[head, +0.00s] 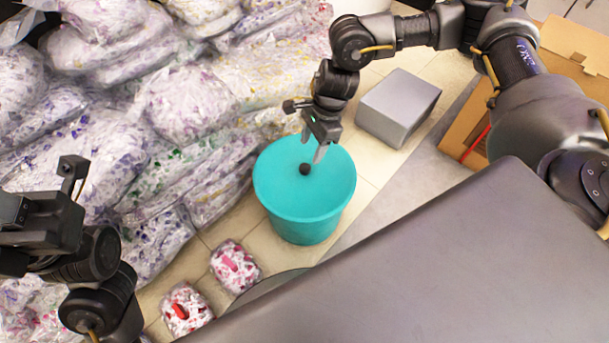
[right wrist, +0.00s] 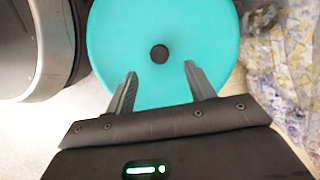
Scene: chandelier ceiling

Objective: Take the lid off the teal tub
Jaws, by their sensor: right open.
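The teal tub (head: 305,225) stands on the tiled floor in the middle of the head view. Its flat teal lid (head: 325,188) is on top, with a small round black knob (head: 304,169) at its centre. My right gripper (head: 312,150) is open and points down just above the lid, near the knob. In the right wrist view the lid (right wrist: 120,40) fills the upper middle, and the knob (right wrist: 159,54) lies ahead, beyond the two spread fingertips (right wrist: 160,70). My left arm shows at the left of the head view; its fingertips cannot be made out.
A grey box (head: 398,108) stands right of the tub, with an open cardboard box (head: 570,60) beyond it. Filled plastic bags (head: 190,100) are heaped on the left. Two small bags (head: 235,266) (head: 186,308) lie on the floor at the tub's lower left.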

